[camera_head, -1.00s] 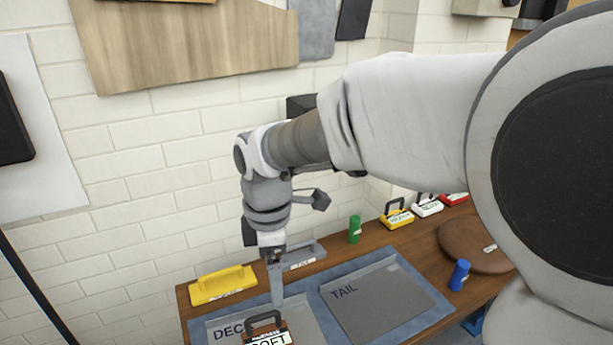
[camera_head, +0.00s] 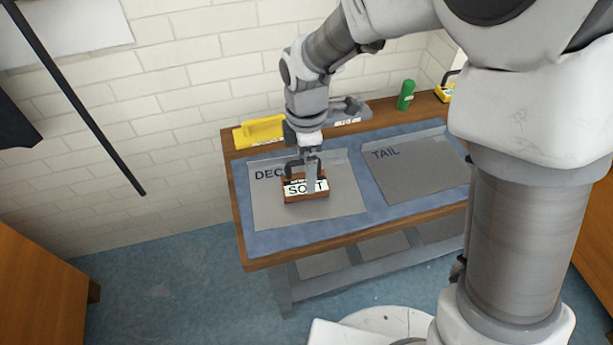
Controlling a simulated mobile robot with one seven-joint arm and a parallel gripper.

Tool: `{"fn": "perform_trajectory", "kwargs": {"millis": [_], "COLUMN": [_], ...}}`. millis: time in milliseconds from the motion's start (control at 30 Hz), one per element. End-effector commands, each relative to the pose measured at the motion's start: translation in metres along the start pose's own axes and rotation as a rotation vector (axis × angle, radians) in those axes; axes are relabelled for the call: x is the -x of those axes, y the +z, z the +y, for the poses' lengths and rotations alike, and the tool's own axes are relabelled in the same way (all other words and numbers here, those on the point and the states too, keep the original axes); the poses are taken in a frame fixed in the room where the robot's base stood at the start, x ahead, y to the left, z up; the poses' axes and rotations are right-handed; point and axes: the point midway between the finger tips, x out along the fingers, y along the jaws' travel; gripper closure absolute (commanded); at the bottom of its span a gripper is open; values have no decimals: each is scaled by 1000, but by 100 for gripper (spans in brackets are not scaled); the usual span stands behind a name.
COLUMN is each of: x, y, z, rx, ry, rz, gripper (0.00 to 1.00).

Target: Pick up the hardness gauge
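A brown block with a dark handle and a white label reading SOFT, which looks like the hardness gauge (camera_head: 292,195), stands on the grey DECK panel (camera_head: 340,205) on the workbench. My gripper (camera_head: 308,180) points down right at the gauge, and a grey finger overlaps its handle and label in this view. The other finger is hard to make out. Whether the fingers touch the handle, and whether they are closed, cannot be told.
A yellow handled block (camera_head: 260,131), a grey handled block (camera_head: 345,112) and a green cylinder (camera_head: 406,95) stand along the bench's back edge by the brick wall. The grey TAIL panel (camera_head: 415,170) is bare. The blue mat (camera_head: 300,238) is clear in front.

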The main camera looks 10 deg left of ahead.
Motion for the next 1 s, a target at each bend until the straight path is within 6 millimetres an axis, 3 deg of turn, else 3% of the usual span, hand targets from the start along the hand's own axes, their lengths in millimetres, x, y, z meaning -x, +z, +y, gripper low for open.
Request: {"fn": "perform_trajectory", "kwargs": {"millis": [333,633,1000], "x": [-47,-51,-51], "y": [-3,-3,-3], "z": [-2,-2,-1], "rx": [0,0,0], "ry": [-2,1,1], "rz": [1,1,1], "gripper": [0,0,65]}}
